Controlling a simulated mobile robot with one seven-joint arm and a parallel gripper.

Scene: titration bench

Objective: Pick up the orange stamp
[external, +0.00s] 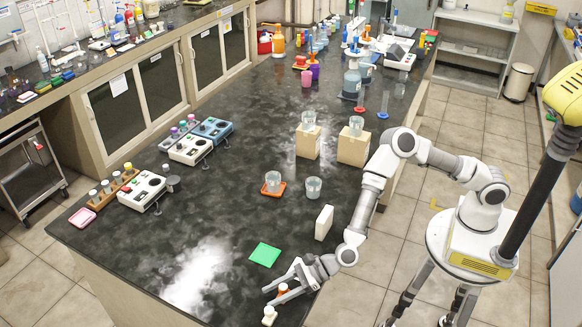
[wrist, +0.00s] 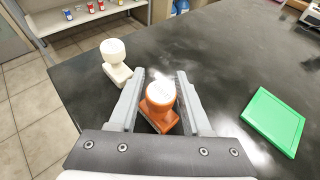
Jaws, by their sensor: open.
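The orange stamp (wrist: 160,106), with a round white top, stands upright on the dark bench near its front corner. It also shows in the external view (external: 282,288), partly hidden by my gripper. My gripper (wrist: 165,80) is open, with one finger on each side of the stamp. In the wrist view the stamp sits between the fingers; I cannot tell whether either finger touches it. In the external view my gripper (external: 276,284) is low over the bench top.
A white stamp (wrist: 115,62) stands close by, just outside one finger; it also shows in the external view (external: 269,315). A green square pad (external: 265,254) lies flat nearby. A white upright block (external: 324,222) stands beside my forearm. The bench's middle is mostly clear.

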